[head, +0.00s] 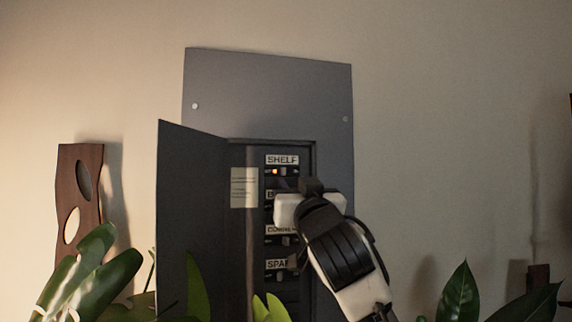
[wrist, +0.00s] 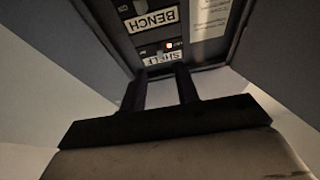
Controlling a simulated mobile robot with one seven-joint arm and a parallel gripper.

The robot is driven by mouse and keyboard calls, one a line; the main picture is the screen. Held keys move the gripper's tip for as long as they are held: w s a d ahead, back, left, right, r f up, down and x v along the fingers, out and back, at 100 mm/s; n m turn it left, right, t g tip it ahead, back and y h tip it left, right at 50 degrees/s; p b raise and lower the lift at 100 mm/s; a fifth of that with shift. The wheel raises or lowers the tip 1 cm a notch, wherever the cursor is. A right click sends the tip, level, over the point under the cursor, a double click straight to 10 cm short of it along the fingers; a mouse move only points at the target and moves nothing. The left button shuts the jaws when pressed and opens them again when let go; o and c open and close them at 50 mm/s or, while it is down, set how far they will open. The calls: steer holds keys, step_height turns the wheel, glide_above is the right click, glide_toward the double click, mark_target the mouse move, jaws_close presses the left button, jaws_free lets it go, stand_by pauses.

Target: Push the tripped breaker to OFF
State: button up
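The grey breaker panel (head: 268,95) is on the wall, with a column of labelled breakers inside. The SHELF breaker (head: 283,171) is at the top and shows a small orange mark; its label (wrist: 171,58) appears upside down in the wrist view, close beyond my fingertips. The BENCH label (wrist: 152,20) lies beyond it; in the head view my gripper (head: 308,192) covers most of that row. My gripper's two fingers (wrist: 160,80) are apart with nothing between them. Contact with a breaker cannot be told. The handle positions are too small to read.
The panel door (head: 195,220) stands open to the left. A paper notice (head: 244,188) is beside the breakers. CONDE... and SPARE rows sit lower. Green leaves (head: 95,265) rise at the lower left, with more leaves (head: 460,295) at the lower right. A wooden board (head: 80,165) stands at left.

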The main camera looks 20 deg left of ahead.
mark_target(284, 172)
steer(key=p+x, duration=0.2)
steer(key=x, duration=0.3)
steer(key=shift+r, duration=0.15)
steer(key=shift+w+a+r, duration=0.15)
steer(key=shift+w+a, duration=0.35)
steer(key=shift+w, duration=0.05)
jaws_close()
